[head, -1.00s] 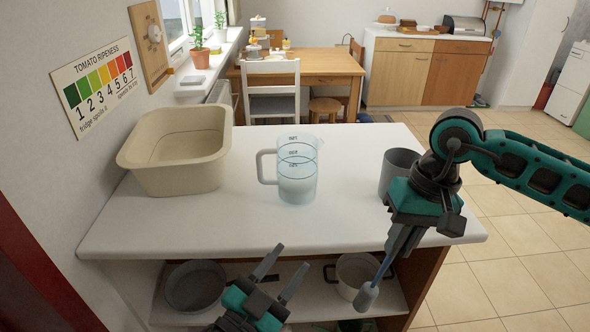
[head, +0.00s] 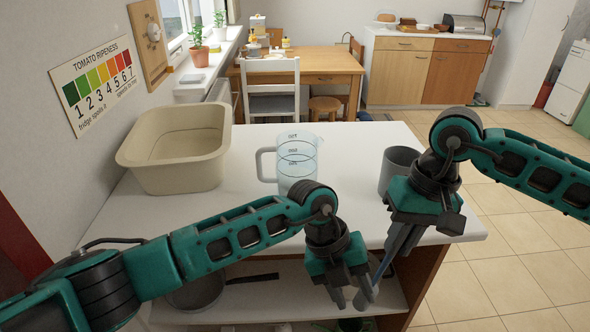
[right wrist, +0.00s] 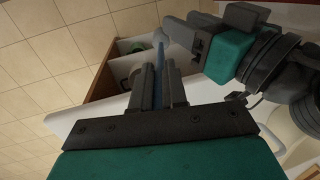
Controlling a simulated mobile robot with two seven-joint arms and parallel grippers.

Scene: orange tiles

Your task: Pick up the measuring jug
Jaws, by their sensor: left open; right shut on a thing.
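The measuring jug (head: 297,160) is clear with dark markings and a pale handle on its left. It stands upright on the white counter; my left arm hides its base in the head view. My left gripper (head: 353,297) is open, pointing down at the counter's front edge, apart from the jug. My right gripper (head: 387,270) is shut on a thin blue-handled tool (head: 375,284), whose grey end is close to my left fingers; I cannot tell whether they touch. In the right wrist view the blue handle (right wrist: 158,62) sticks out beyond my right fingers.
A beige basin (head: 175,150) stands at the counter's left. A grey cup (head: 399,168) stands right of the jug, beside my right gripper. A grey pan (head: 195,292) sits on the shelf below. The white counter (head: 225,205) is clear between basin and jug.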

